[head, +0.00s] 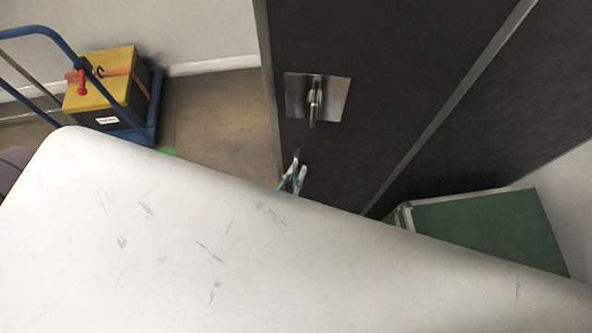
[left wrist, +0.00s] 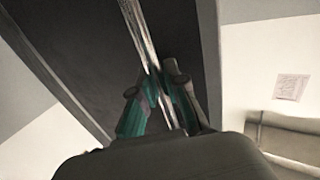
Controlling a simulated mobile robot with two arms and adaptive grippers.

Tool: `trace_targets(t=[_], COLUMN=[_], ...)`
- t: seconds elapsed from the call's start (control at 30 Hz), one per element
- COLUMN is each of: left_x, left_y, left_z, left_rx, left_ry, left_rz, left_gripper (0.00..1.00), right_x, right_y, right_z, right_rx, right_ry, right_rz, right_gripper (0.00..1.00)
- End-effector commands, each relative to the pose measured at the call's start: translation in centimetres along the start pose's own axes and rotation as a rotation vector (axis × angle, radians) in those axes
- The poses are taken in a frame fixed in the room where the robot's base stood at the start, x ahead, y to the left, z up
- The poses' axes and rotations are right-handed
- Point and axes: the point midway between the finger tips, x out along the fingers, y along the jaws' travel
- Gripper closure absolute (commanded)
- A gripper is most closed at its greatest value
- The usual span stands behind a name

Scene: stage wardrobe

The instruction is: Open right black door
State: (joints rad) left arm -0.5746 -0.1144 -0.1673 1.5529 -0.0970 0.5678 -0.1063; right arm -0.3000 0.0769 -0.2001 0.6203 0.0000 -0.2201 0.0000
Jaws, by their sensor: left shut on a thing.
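The black door (head: 375,60) stands upright in front of me, with a pale metal strip along its left edge. A metal plate with a protruding handle (head: 314,108) is on its face near that edge. My left gripper (head: 295,165), with teal fingers, shows below the handle, partly hidden by the white surface in front. In the left wrist view my gripper (left wrist: 162,90) is shut on a shiny metal bar (left wrist: 140,32) against dark panels. I cannot tell whether this bar is part of the handle or of the door's edge. My right gripper is not in view.
A second dark panel (head: 510,100) adjoins on the right, past a grey strip. A green box (head: 490,228) stands at its foot. A blue trolley (head: 152,115) with a yellow-topped black box (head: 105,85) stands at left. Bare floor (head: 220,115) lies between trolley and door.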

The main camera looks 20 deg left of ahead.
Motion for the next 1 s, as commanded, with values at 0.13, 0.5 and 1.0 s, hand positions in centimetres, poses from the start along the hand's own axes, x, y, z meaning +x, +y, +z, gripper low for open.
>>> trace_targets(t=[0.13,0.5,1.0], left_x=[0.0,-0.1,-8.6], left_y=[-0.2,-0.1,-0.1], left_z=[0.0,0.0,0.1], left_rx=[0.002,0.0,0.0], left_ry=[0.0,-0.001,-0.004], left_rz=[-0.003,-0.001,-0.001], left_gripper=[0.72,0.61,0.61], right_x=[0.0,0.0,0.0], right_y=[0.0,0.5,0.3], right_z=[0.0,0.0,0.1], right_rx=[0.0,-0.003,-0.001], right_ry=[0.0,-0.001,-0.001], right_rz=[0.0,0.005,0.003], right_gripper=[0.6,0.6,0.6])
